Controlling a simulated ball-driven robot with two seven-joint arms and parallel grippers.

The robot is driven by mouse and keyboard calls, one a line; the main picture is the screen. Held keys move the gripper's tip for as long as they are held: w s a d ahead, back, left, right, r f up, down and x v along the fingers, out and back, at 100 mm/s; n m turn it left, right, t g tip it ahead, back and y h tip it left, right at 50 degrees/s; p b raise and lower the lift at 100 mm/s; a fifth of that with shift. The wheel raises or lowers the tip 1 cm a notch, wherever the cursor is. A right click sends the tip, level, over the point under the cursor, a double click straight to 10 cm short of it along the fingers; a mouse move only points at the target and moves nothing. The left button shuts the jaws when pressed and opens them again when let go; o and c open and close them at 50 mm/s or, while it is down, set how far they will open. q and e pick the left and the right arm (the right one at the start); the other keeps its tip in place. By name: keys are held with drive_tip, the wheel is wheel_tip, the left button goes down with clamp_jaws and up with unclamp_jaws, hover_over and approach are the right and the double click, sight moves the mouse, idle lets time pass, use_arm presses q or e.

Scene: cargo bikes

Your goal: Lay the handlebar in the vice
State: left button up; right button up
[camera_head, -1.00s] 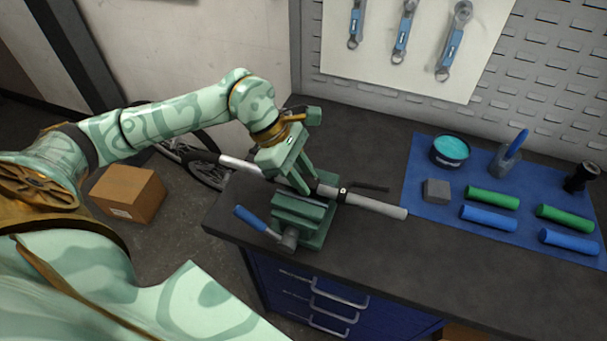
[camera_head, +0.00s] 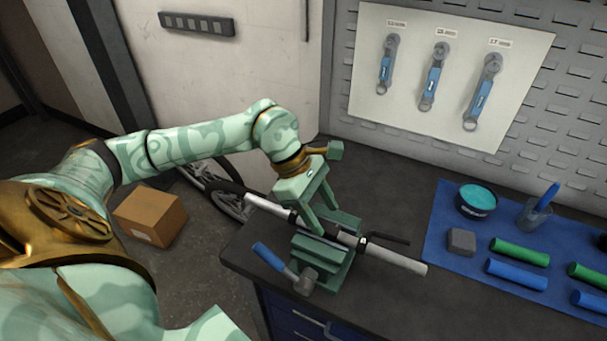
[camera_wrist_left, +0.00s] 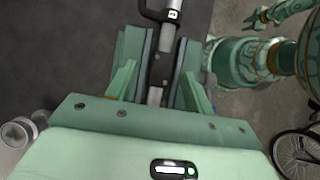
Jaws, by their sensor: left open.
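The handlebar (camera_head: 398,259), a grey bar with dark sections and a black lever, lies through the green vice (camera_head: 322,262) on the bench corner. In the left wrist view the bar (camera_wrist_left: 154,95) runs between the two vice jaws (camera_wrist_left: 130,50), with a gap showing beside it. My left gripper (camera_head: 322,217) is open directly above the vice, its fingers on either side of the bar. In the left wrist view the fingers (camera_wrist_left: 157,82) stand apart. A green arm with a small claw-like end (camera_wrist_left: 263,17), apparently my right gripper, shows at the upper right; its jaws are unclear.
A blue mat (camera_head: 450,225) on the right holds a teal tin (camera_head: 476,201), a grey block (camera_head: 461,242) and green and blue grips. A bicycle wheel and cardboard box (camera_head: 150,215) are on the floor.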

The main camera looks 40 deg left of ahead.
use_arm(q)
drive_tip(key=p+v, duration=0.1)
drive_tip(key=v, duration=1.3)
drive_tip(key=shift+s, duration=0.2)
drive_tip(key=shift+a+r, duration=0.1)
